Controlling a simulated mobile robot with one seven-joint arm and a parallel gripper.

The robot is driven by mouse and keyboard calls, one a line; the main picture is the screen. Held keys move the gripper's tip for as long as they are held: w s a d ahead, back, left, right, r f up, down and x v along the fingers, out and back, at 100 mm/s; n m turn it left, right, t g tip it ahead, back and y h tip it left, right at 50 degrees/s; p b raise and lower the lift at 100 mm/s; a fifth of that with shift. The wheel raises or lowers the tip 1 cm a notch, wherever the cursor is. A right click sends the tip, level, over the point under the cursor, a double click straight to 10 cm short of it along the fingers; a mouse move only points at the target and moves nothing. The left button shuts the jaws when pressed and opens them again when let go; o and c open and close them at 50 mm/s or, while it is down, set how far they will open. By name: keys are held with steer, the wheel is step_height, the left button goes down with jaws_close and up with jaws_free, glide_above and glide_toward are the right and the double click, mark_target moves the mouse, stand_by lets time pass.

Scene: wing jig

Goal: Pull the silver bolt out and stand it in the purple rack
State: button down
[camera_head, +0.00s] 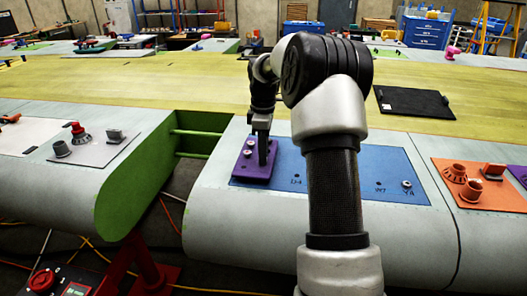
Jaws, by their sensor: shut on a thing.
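The purple rack (243,174) sits on the left end of a blue panel (328,172). Two small silver bolt heads (249,148) show on its left part. My gripper (262,160) points down over the right part of the rack. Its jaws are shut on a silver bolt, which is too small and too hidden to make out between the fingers. I cannot tell whether the bolt touches the rack.
My forearm blocks the middle of the panel. An orange plate (480,188) with knobs lies to the right and a grey plate (95,150) with fittings to the left. A black flat case (414,103) lies behind. A gap with green ribs (196,145) opens left of the rack.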

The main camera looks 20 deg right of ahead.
steer(key=shift+f, duration=0.2)
steer(key=c, duration=1.5)
jaws_free()
step_height(320, 180, up, 18)
steer(key=shift+f+p, duration=0.25)
steer(key=shift+p, duration=0.45)
